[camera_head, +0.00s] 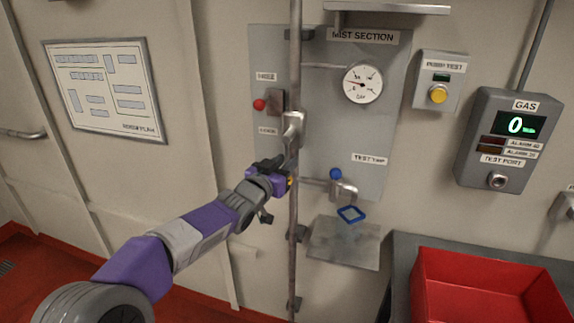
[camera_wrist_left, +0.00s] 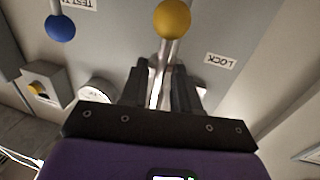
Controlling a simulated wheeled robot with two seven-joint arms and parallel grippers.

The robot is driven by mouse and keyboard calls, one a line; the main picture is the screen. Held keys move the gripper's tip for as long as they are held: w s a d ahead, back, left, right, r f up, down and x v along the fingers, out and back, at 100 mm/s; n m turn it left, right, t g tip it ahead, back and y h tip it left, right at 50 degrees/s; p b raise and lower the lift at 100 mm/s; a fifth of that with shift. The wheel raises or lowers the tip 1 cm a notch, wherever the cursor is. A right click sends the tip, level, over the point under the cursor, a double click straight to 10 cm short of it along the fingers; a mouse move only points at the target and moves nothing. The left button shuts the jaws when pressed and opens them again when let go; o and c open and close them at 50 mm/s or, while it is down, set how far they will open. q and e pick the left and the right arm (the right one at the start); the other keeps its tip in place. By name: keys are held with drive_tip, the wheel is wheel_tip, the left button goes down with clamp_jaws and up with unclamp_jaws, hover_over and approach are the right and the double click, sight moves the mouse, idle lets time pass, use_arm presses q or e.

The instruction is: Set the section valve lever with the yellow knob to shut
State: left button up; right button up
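The section valve (camera_head: 292,130) sits on a vertical pipe in front of the grey mist section panel. Its yellow knob (camera_head: 290,182) shows only as a small patch beside my left gripper (camera_head: 280,170). The lever appears to point down along the pipe. In the left wrist view the yellow knob (camera_wrist_left: 172,18) is large, just beyond the fingertips. Its metal stem runs back toward the space between the fingers of my left gripper (camera_wrist_left: 161,68). The fingers are apart, with gaps visible beside the stem; contact is hard to tell. My right gripper is out of view.
A red knob (camera_head: 259,104) is left of the pipe. A pressure gauge (camera_head: 362,83) and a blue-knobbed test valve (camera_head: 336,174) are right of it. A drip tray (camera_head: 343,243) is below; a red bin (camera_head: 480,285) stands at lower right.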

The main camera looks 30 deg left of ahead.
use_arm(q)
drive_tip(key=shift+w, duration=0.75)
clamp_jaws()
